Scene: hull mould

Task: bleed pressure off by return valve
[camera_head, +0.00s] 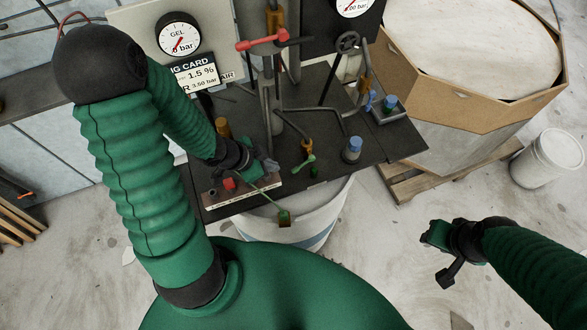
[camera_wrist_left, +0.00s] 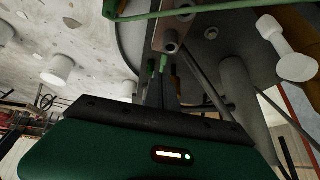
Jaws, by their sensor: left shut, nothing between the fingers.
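My left gripper (camera_head: 262,170) is shut and empty, low over the dark bench, beside a block with a red button (camera_head: 229,184). In the left wrist view its fingers (camera_wrist_left: 163,70) reach up beside a metal block with holes (camera_wrist_left: 178,30). A long green lever (camera_head: 269,196) slopes down to a green end at the bench's front edge. A small green valve handle (camera_head: 308,161) sits right of the gripper. A red valve handle (camera_head: 262,43) stands behind. I cannot tell which one is the return valve. My right gripper (camera_head: 440,258) is open and empty above the floor.
The GEL gauge (camera_head: 178,35) needle is near the low end. A second gauge (camera_head: 354,4) is partly cut off. Blue-capped fittings (camera_head: 352,149) stand on the bench. A white drum (camera_head: 290,228) is below. A large wooden-sided container (camera_head: 480,95) and white bucket (camera_head: 546,158) are right.

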